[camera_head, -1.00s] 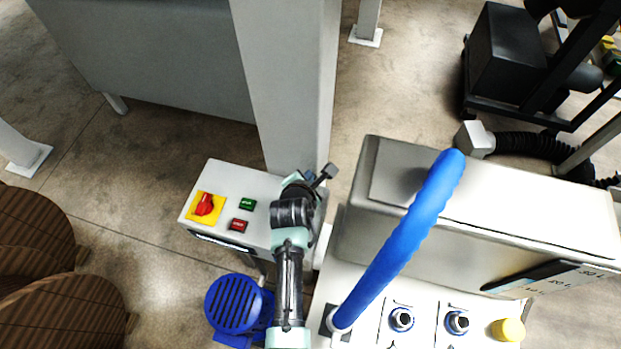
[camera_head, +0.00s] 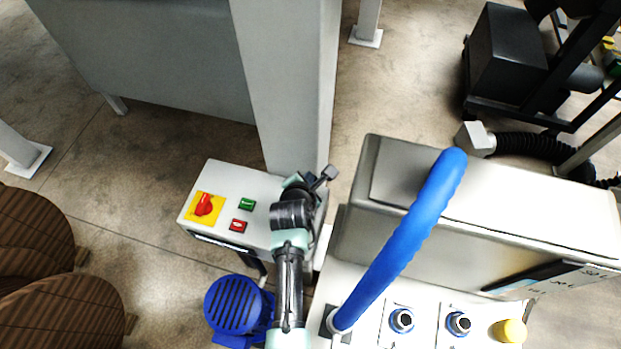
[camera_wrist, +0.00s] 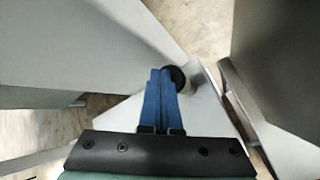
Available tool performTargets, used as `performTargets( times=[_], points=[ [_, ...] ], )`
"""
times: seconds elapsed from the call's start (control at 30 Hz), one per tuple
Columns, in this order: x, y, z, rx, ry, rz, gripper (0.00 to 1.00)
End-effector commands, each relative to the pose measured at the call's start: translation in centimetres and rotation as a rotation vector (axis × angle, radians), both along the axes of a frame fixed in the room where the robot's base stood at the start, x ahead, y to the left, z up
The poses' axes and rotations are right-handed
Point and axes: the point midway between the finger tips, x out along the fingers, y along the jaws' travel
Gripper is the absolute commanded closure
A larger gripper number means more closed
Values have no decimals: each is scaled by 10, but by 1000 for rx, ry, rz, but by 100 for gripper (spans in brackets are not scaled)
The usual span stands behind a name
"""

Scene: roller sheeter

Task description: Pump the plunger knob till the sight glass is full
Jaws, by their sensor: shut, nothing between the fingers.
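My gripper (camera_wrist: 163,78) is shut, its two blue fingers together with nothing between them. In the wrist view a round black knob (camera_wrist: 177,75), which looks like the plunger knob, sits right at the fingertips, partly covered by them. I cannot tell whether they touch. In the head view my gripper (camera_head: 312,182) is mostly hidden behind my dark wrist, over the right end of the grey control box. I cannot make out a sight glass for sure; a dark strip (camera_head: 530,277) with small markings lies on the cabinet's front.
The control box (camera_head: 222,176) carries a red rotary switch (camera_head: 204,205) and green and red buttons. A grey column (camera_head: 290,80) stands right behind it. A blue hose (camera_head: 402,240) arches before the metal cabinet (camera_head: 500,195). A blue motor (camera_head: 236,304) sits lower left.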

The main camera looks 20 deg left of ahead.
Motion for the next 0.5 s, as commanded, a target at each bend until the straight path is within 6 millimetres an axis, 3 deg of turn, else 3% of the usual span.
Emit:
performTargets(
  times=[0.5],
  points=[
    [0,0,-8,-1,2,-1,100]
  ],
)
